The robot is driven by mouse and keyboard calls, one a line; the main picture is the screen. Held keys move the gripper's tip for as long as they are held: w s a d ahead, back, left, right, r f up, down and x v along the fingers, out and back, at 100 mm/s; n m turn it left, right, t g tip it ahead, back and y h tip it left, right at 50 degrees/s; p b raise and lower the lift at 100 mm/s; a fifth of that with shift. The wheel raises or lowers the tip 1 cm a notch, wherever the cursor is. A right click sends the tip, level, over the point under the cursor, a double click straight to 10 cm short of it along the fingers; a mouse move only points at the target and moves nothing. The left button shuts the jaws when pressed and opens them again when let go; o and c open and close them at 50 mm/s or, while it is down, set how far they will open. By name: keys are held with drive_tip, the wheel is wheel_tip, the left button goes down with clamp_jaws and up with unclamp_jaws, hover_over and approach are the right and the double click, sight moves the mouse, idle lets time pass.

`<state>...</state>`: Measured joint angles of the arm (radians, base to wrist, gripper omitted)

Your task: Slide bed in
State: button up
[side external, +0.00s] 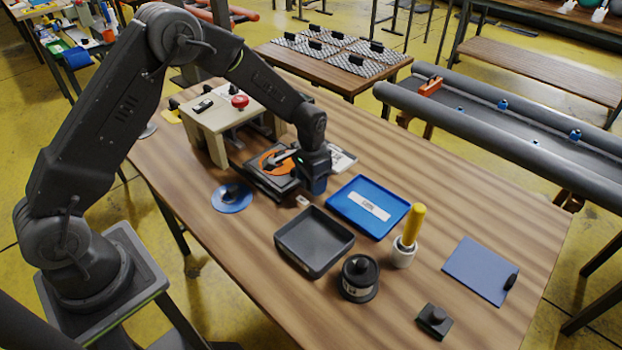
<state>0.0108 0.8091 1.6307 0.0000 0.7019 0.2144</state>
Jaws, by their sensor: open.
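A dark flat bed (262,184) sticks out from under the right side of a beige bench machine (213,121) with a red knob (240,101) on top. An orange piece (268,162) with a dark middle and a grey item lie on the bed. My gripper (306,192) points down at the bed's right end, low over the table. It is open. Its fingers are mostly hidden by its own dark body, so I cannot tell whether they touch the bed or its small pale handle (302,200).
A blue disc (232,197) lies left of the bed. A grey tray (314,242), blue tray (350,190), yellow-handled tool (411,228), black round pot (359,277), blue pad (480,269) and black block (434,320) stand to the right. Bare wooden table (225,235) lies in front.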

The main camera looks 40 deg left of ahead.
sight(270, 151)
clamp_jaws()
idle(0.3)
drive_tip(key=a, duration=1.5)
drive_tip(key=shift+a, duration=0.3)
unclamp_jaws()
drive_tip(key=shift+r, duration=0.1)
wheel_tip(270, 151, up, 14)
idle(0.3)
